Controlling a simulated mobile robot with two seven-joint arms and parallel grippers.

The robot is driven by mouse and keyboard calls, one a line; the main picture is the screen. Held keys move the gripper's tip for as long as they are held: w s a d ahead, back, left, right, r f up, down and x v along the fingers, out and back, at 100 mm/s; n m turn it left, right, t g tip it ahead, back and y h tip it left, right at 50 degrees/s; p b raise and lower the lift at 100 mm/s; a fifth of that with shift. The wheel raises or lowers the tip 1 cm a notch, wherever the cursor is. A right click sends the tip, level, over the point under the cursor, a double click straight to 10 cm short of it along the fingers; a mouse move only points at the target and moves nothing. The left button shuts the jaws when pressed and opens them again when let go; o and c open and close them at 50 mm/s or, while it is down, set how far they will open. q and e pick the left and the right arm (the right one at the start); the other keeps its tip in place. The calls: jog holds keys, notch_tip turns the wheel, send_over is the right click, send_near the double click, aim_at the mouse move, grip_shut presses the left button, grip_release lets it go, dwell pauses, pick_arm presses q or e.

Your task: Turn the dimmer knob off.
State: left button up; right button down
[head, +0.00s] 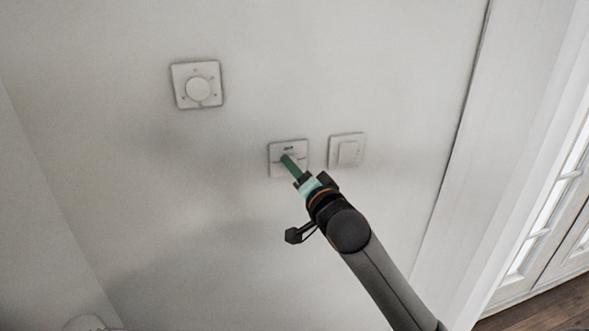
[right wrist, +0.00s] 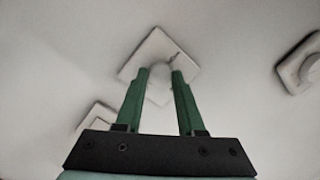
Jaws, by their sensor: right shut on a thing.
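The dimmer is the middle white wall plate (head: 275,150), and my right gripper's green fingertips (head: 287,160) are at its front. In the right wrist view, the pale round knob (right wrist: 161,70) sits between the two green fingertips (right wrist: 159,74), which are shut on it. The dimmer plate (right wrist: 150,46) shows behind the knob there. The fingers hide most of the knob in the head view, and its turn angle cannot be told. My left gripper is not in view.
A larger round dial on a square plate (head: 197,86) is up and left of the dimmer. A flat switch (head: 347,151) is close on its right. A door frame (head: 500,140) and glazed door (head: 545,235) stand at the far right. The wall around is bare.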

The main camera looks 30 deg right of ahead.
jog(key=shift+n, duration=0.3)
jog(key=shift+a+r+n+g+h, duration=0.2)
jog(key=shift+n+h, duration=0.55)
jog(key=shift+n, duration=4.55)
jog(key=shift+d+f+n+g+h, duration=0.2)
jog(key=shift+n+h, duration=0.5)
jog(key=shift+n, duration=4.6)
jog(key=shift+a+r+n+g+h, duration=0.1)
jog(key=shift+r+n+g+h, duration=0.45)
jog(key=shift+n, duration=4.75)
jog(key=shift+f+t, duration=0.25)
jog(key=shift+f, duration=0.05)
